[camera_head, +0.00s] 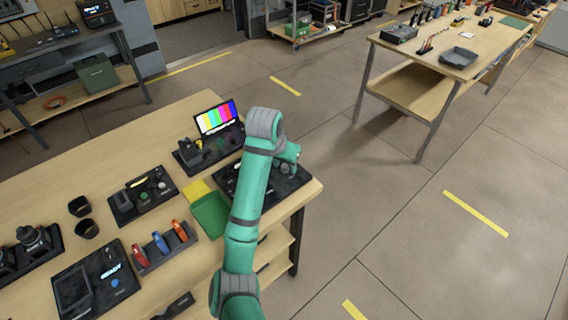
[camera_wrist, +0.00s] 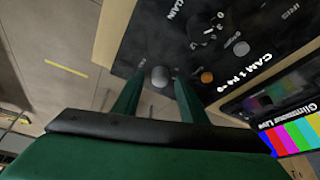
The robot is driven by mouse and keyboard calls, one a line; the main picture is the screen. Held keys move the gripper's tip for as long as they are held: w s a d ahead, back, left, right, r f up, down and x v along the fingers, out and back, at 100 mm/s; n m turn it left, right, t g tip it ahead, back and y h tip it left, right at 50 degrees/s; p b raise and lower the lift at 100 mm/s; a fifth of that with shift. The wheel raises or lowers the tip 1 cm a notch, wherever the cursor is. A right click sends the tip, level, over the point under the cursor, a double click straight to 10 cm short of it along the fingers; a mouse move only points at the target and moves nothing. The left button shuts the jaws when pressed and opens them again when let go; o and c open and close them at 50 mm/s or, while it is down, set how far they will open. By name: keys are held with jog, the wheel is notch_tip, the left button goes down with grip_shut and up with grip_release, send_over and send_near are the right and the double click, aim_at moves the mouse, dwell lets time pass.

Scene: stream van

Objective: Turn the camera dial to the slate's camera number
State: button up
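A dark control panel (camera_wrist: 140,35) fills the top of the wrist view, with lettering "CAM 1 P4-9", "GAIN" and "IRIS". It carries a dark dial with small marks (camera_wrist: 205,30), a grey knob (camera_wrist: 241,48), an orange knob (camera_wrist: 207,77) and a rounder grey knob (camera_wrist: 160,76). My gripper (camera_wrist: 159,82) is open, its two green fingers apart. The round grey knob shows between the fingertips; I cannot tell whether they touch it. In the head view the panel (camera_head: 297,183) lies at the bench's right end, partly hidden by my arm. I cannot make out a slate for certain.
A colour-bar monitor (camera_head: 217,120) stands behind the panel and shows in the wrist view (camera_wrist: 293,136). Green and yellow pads (camera_head: 211,216), a rack of coloured items (camera_head: 163,247) and other dark panels (camera_head: 143,193) lie to the left.

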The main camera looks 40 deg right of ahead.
jog(key=shift+c, duration=0.3)
grip_shut()
jog(key=m, duration=0.2)
jog(key=m+g, duration=0.1)
jog(key=m, duration=0.1)
jog(key=shift+w+r+g+h, duration=0.1)
jog(key=shift+w+g+h, duration=0.1)
jog(key=shift+g+h, duration=0.1)
jog(key=m+g, duration=0.1)
jog(key=m, duration=0.4)
jog(key=shift+w+g, duration=0.15)
jog(key=shift+g, duration=0.25)
jog(key=m+g+y, duration=0.1)
jog(key=m, duration=0.3)
jog(key=shift+w+m, duration=0.15)
jog(key=shift+m, duration=0.15)
jog(key=shift+d+m+g+y, duration=0.1)
jog(key=shift+m+g+y, duration=0.3)
jog(key=shift+m, duration=0.7)
jog(key=shift+d+m+g+y, duration=0.1)
jog(key=shift+m+g+y, duration=0.25)
jog(key=shift+m, duration=0.75)
